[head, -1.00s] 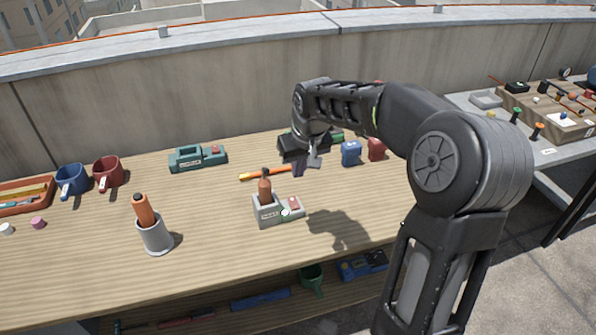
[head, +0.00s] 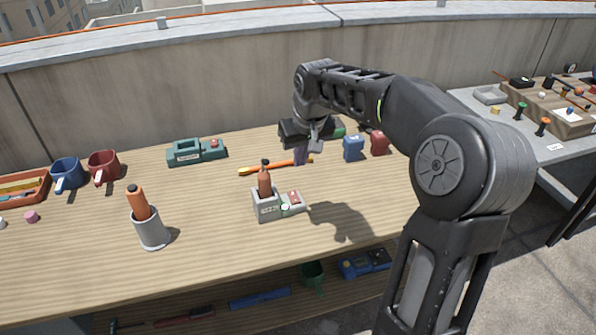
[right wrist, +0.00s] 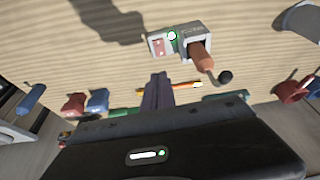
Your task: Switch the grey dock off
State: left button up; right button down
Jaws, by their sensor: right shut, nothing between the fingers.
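The grey dock (head: 266,209) stands on the wooden bench with a brown-orange handled tool (head: 265,183) upright in its socket. A red switch (head: 294,197) sits on its low right part, and a small pale round spot shows on its front. In the right wrist view the dock (right wrist: 190,31) is near the top, with the red switch (right wrist: 159,47) and a green patch beside the white round spot. My right gripper (head: 300,158) is shut and empty, above the bench behind the dock and apart from it. My left gripper is not in view.
A teal dock (head: 187,154) with a red switch stands at the back left. An orange stick (head: 262,168) lies behind the grey dock. A grey cup (head: 151,231) holds an orange-handled tool. Blue (head: 353,149) and red (head: 379,143) items stand right of my gripper. The bench front right is clear.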

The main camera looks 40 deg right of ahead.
aim_at(296, 198)
jog(key=x, duration=0.9)
jog(key=p+x, duration=0.1)
jog(key=x, duration=0.3)
jog(key=shift+s+f, duration=0.25)
jog(key=shift+f, duration=0.05)
jog(key=shift+a, duration=0.1)
jog(key=shift+f+b, duration=0.35)
jog(key=shift+b, duration=0.1)
jog(key=shift+r, duration=0.1)
jog(key=shift+s, duration=0.15)
jog(key=shift+s+a, duration=0.1)
jog(key=shift+s, duration=0.1)
jog(key=shift+s+a, duration=0.15)
jog(key=shift+s, duration=0.35)
